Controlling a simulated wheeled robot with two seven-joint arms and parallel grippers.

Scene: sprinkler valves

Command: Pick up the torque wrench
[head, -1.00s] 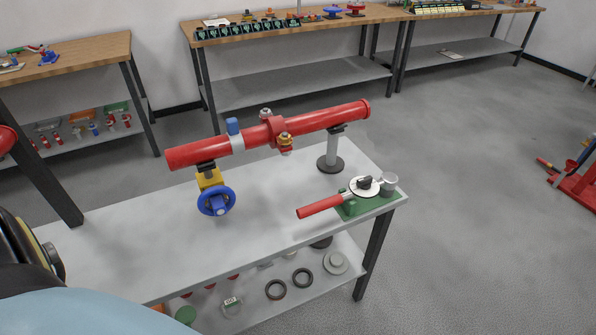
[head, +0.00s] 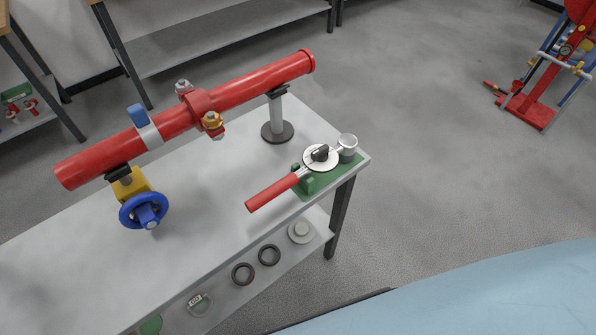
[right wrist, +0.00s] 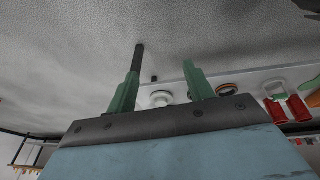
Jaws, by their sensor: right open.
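The torque wrench (head: 272,192) lies near the right end of the grey bench in the head view. It has a red handle pointing to the lower left and a white round dial with a black knob. Its dial end rests on a green holder (head: 318,188), beside a grey metal cylinder (head: 347,145). My right gripper (right wrist: 162,68) shows in the right wrist view with its two green fingers apart and nothing between them. The wrench is not clearly visible in that view. My left gripper is not in view.
A red pipe (head: 245,88) on stands runs along the bench (head: 205,205), with a blue handwheel (head: 143,211) below its left end. Rings (head: 243,273) and fittings lie on the lower shelf. A red stand (head: 530,108) is on the floor at the right.

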